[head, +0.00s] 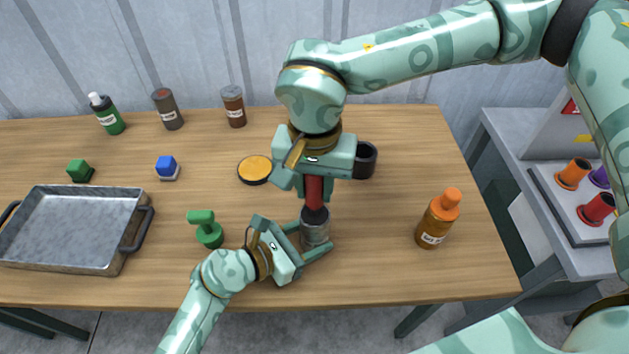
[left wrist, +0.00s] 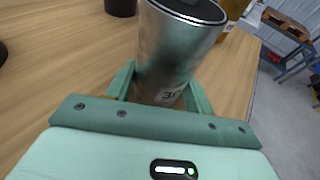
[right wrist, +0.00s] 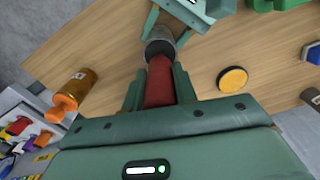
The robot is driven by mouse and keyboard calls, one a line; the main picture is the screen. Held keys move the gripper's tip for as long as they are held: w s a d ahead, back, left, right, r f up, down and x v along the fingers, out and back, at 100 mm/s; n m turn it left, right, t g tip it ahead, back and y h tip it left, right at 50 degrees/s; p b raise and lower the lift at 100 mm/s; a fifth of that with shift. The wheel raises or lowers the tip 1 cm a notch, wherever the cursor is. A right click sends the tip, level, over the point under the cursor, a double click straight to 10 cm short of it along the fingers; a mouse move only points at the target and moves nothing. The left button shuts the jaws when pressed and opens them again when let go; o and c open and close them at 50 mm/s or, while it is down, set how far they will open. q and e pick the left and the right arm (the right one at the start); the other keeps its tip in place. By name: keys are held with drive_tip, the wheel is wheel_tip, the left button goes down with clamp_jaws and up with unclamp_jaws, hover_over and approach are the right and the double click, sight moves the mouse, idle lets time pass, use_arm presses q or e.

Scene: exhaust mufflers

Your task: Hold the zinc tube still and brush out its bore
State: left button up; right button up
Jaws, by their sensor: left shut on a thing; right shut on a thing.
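The zinc tube (head: 315,232) stands upright on the wooden table, a grey metal cylinder with a dark mouth. It fills the top of the left wrist view (left wrist: 172,58), with a printed label partly showing. My left gripper (head: 308,244) is shut around its lower part from the side. My right gripper (head: 313,192) is above the tube, shut on the red handle of the brush (head: 314,191). The handle points down to the tube's mouth, and its dark lower end meets the opening in the right wrist view (right wrist: 158,75). How deep the brush head sits is hidden.
A black cup (head: 364,160) and an orange-topped disc (head: 255,169) are behind the tube. An orange-capped bottle (head: 436,220) stands right. A green stamp-like object (head: 207,230), a metal tray (head: 72,228) and small blocks are left. Several bottles line the back.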

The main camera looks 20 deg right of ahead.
drive_tip(key=shift+r, duration=2.4)
drive_tip(key=shift+f, duration=2.45)
drive_tip(key=shift+r, duration=0.1)
drive_tip(key=shift+r, duration=2.35)
drive_tip(key=shift+f, duration=2.45)
drive_tip(key=shift+r, duration=0.1)
drive_tip(key=shift+r, duration=2.35)
